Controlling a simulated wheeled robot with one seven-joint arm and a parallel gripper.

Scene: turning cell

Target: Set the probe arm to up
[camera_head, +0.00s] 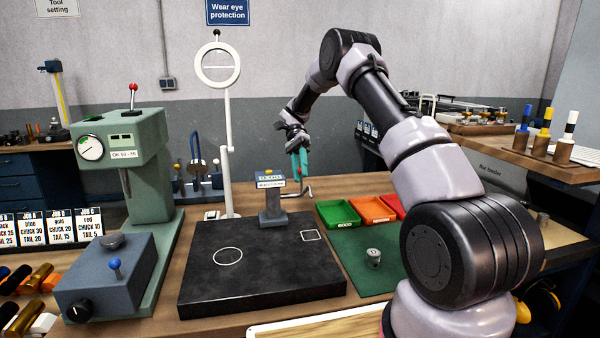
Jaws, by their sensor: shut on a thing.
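My gripper (297,148) is beyond the back edge of the black plate, at the middle of the head view. It is shut on a teal part (300,165), which stands roughly upright below my wrist. A thin bent grey rod (308,188) shows just under the teal part; I cannot tell whether the two are joined. No part is clearly marked as the probe arm, and I cannot tell whether the teal part belongs to it. The fingertips are small and partly merge with the teal part.
A black plate (262,291) carries a small grey gauge stand (272,207). A white ring magnifier (217,64) stands behind it. A green press (150,160) is left. Green (337,213), orange (373,209) and red trays lie right of the gauge. My arm crosses the right side.

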